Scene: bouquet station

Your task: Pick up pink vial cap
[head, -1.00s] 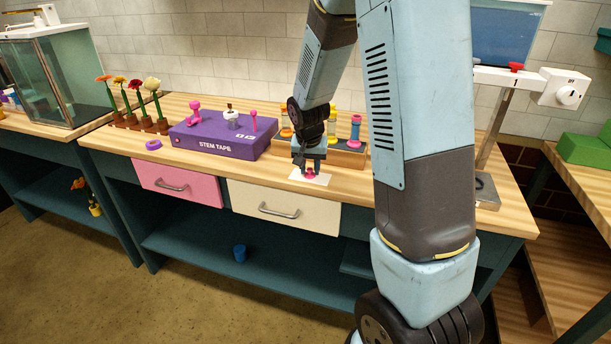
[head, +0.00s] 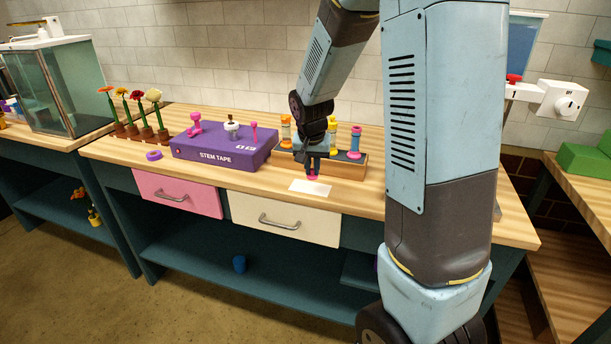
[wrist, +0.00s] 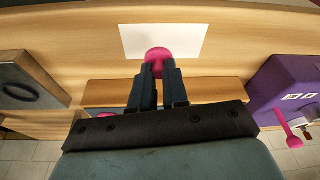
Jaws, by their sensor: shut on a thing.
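The pink vial cap (wrist: 158,55) is between the two fingertips of my gripper (wrist: 157,70) in the wrist view. My gripper is shut on it. In the head view, my gripper (head: 312,170) points down in front of the vial rack, and a bit of the pink cap (head: 312,177) shows below the fingers. A white card (head: 310,187) lies on the bench in front of the cap. It also shows in the wrist view (wrist: 165,38). The cap looks a little above the bench; the exact gap is hard to tell.
The wooden vial rack (head: 343,167) with several coloured vials stands behind my gripper. The purple stem tape box (head: 215,148) is to the left, with pink items on top. A purple ring (head: 154,155) and potted flowers stand further left. The bench front is clear.

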